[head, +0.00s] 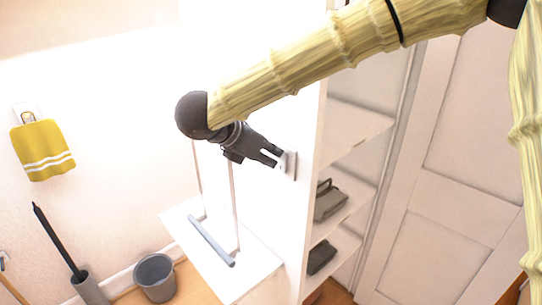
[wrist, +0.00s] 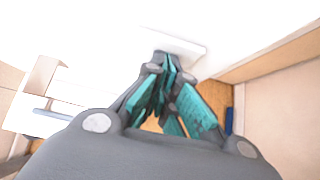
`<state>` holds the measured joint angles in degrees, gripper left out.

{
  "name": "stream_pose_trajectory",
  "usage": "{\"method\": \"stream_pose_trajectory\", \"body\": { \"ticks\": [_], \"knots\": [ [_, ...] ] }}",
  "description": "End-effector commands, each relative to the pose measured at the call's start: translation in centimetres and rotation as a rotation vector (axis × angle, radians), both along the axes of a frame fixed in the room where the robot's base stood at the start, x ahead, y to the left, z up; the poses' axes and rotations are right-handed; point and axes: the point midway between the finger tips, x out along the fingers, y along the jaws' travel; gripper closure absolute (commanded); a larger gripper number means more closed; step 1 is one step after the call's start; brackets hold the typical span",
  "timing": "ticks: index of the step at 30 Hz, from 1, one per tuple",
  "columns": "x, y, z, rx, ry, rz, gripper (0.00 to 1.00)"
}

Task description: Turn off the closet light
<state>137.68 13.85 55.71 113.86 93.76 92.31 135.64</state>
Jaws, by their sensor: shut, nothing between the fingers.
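A small pale switch plate (head: 290,166) sits on the white side panel of the closet (head: 290,215) in the head view. In the wrist view it shows as a white plate (wrist: 186,44) just beyond the fingertips. My gripper (head: 278,158) is dark, shut and empty, with its tips right at the plate's left edge. In the wrist view the teal-padded fingers of my gripper (wrist: 166,64) come together at the plate. I cannot tell whether they press on it. The plate's rocker and its position are not clear, and the lamp itself is not in view.
Closet shelves (head: 345,205) with folded dark items stand right of the panel, beside a white door (head: 440,190).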

Motion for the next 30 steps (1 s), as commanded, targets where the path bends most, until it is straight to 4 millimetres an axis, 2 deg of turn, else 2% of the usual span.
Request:
{"method": "stream_pose_trajectory", "body": {
  "ticks": [7,13,21,30],
  "knots": [
    [-0.5,1.0,0.0,-0.001,-0.001,0.003,1.00],
    [-1.8,4.0,0.4,-0.001,-0.002,0.010,1.00],
    [-3.7,5.7,4.6,0.001,-0.005,0.000,1.00],
    [-5.2,7.6,7.7,0.000,-0.002,0.000,1.00]
  ]
}}
